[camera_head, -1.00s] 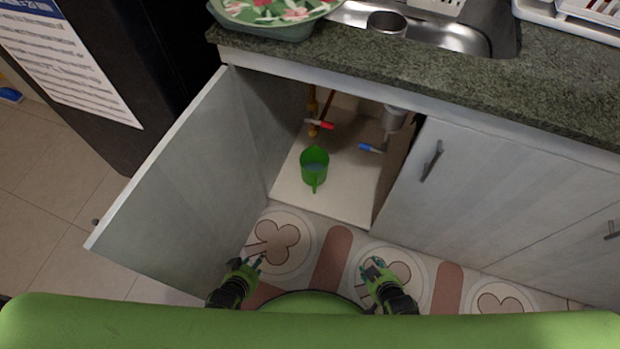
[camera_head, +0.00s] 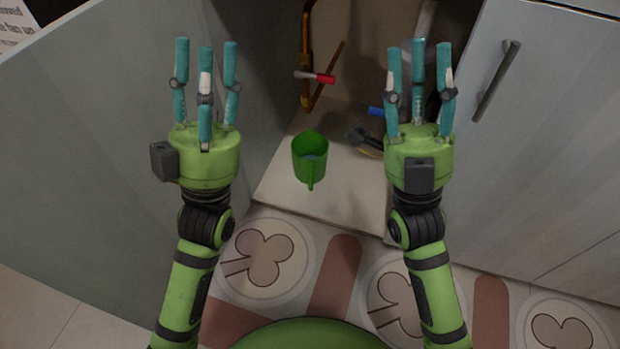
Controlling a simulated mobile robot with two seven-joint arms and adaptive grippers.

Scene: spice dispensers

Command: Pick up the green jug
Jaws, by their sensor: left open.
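The green jug (camera_head: 310,160) stands upright on the pale floor of the open under-sink cabinet, its handle facing me. My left gripper (camera_head: 206,62) is raised to the left of the jug, in front of the open door, with its teal fingers spread and empty. My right gripper (camera_head: 420,65) is raised to the right of the jug, near the right edge of the cabinet opening. Its fingers are spread apart with nothing between them. Neither gripper touches the jug, and the jug is fully visible between them.
The open cabinet door (camera_head: 90,150) stands on the left and a closed door (camera_head: 550,140) is on the right. A copper pipe with a red valve handle (camera_head: 325,79) is behind the jug. A dark object (camera_head: 362,138) lies right of it. A patterned mat (camera_head: 335,275) covers the floor in front.

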